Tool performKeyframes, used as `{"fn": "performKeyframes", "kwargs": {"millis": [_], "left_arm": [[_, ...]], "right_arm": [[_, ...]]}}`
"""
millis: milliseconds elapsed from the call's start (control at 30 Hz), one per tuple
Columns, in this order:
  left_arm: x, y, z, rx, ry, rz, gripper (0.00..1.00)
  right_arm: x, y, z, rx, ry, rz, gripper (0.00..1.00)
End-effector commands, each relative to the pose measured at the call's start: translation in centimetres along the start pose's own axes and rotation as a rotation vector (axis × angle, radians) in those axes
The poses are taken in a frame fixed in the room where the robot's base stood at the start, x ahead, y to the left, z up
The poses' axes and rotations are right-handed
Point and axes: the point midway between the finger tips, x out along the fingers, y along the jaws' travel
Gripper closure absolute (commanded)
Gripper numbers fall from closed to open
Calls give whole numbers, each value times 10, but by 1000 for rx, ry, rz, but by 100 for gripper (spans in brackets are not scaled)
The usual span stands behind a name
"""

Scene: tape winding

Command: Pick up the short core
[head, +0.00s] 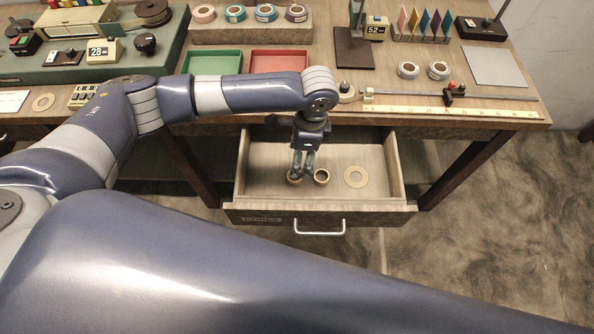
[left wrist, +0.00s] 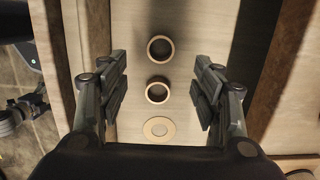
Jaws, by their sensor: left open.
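Two brown ring-shaped cores lie in the open drawer (head: 385,208) beside a flat tan disc with a hole (head: 363,178). The left core (head: 293,181) is partly hidden by my fingers in the head view; the middle core (head: 322,183) is clear. In the left wrist view they form a column: upper core (left wrist: 149,49), middle core (left wrist: 158,100), flat disc (left wrist: 147,129). I cannot tell for certain which is the short core. My left gripper (head: 303,172) points down over the drawer, open and empty. In the wrist view its fingers (left wrist: 160,78) stand apart on either side of the column.
The drawer's side walls and its front with a metal handle (head: 320,233) surround the cores. Above, the table holds a green tray (head: 212,62), a red tray (head: 279,61), a ruler (head: 450,111) and tape rolls (head: 408,70).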

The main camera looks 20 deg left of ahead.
Motion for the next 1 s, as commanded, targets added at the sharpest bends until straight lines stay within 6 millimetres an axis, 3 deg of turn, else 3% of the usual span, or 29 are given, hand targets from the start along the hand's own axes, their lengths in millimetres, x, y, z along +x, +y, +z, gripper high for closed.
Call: {"fn": "performKeyframes", "kwargs": {"millis": [200, 300, 467, 700, 1000], "left_arm": [[34, 1, 0, -2, -1, 2, 40], [43, 0, 0, 0, -1, 0, 40], [56, -1, 1, 0, -1, 1, 40], [91, -2, 1, 0, 0, 1, 40], [97, -3, 1, 1, 1, -1, 40]], "right_arm": [[-4, -9, 31, 2, -44, -10, 26], [-4, -12, 36, 3, -53, -14, 26], [-6, -15, 28, 4, -42, -17, 26], [-8, -12, 8, 4, -10, -14, 26], [-8, -8, 13, 1, -19, -10, 26]]}}
